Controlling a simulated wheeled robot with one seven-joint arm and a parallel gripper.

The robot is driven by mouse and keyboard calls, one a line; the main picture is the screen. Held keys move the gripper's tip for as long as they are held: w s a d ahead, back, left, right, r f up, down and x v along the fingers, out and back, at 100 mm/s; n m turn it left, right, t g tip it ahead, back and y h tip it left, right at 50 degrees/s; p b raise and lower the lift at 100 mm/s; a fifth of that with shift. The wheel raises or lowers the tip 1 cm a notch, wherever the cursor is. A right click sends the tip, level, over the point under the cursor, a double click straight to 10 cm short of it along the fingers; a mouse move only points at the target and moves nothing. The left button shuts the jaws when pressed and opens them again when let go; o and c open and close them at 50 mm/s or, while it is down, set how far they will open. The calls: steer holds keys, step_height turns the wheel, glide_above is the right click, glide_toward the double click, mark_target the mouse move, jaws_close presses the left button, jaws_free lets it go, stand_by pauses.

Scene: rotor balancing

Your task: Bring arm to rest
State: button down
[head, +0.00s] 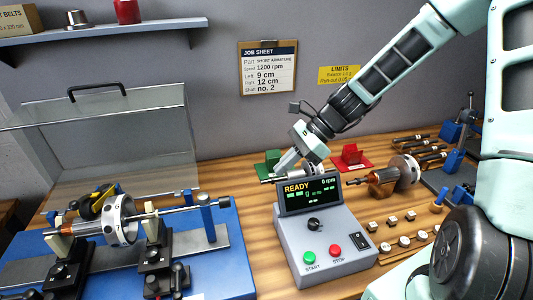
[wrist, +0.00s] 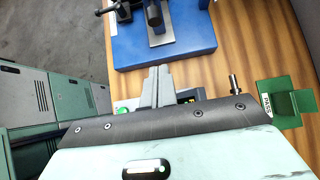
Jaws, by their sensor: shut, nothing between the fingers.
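My gripper (head: 284,170) is at the end of my arm, which reaches down from the upper right in the head view. It is above the bench, by the top edge of the control box (head: 322,240), whose screen reads READY and 0 rpm. I cannot tell whether it touches the box. In the wrist view my gripper's fingers (wrist: 157,82) are together with nothing between them. The control box, with its green button, is mostly hidden there behind my gripper body.
A rotor (head: 120,222) sits on the blue-based balancing machine (head: 225,268), beside a raised clear cover (head: 120,135). A green PASS tray (wrist: 288,102), a red tray (head: 350,158) and another rotor (head: 395,176) are on the bench. Small weights (head: 405,241) lie right of the control box.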

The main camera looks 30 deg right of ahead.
steer(key=s+a+n+h+b, duration=0.1)
steer(key=s+a+n+h, duration=0.1)
steer(key=s+a+n, duration=0.2)
steer(key=s+a+n+g+h+b, duration=0.1)
steer(key=s+a+n, duration=0.4)
steer(key=s+n, duration=0.6)
steer(key=s+a+r+n+h+b, duration=0.1)
steer(key=s+a+n+h, duration=0.4)
steer(key=n, duration=0.8)
steer(key=s+b, duration=0.1)
steer(key=s, duration=0.2)
steer(key=shift+s+g, duration=0.2)
steer(key=shift+g, duration=0.2)
stand_by(0.7)
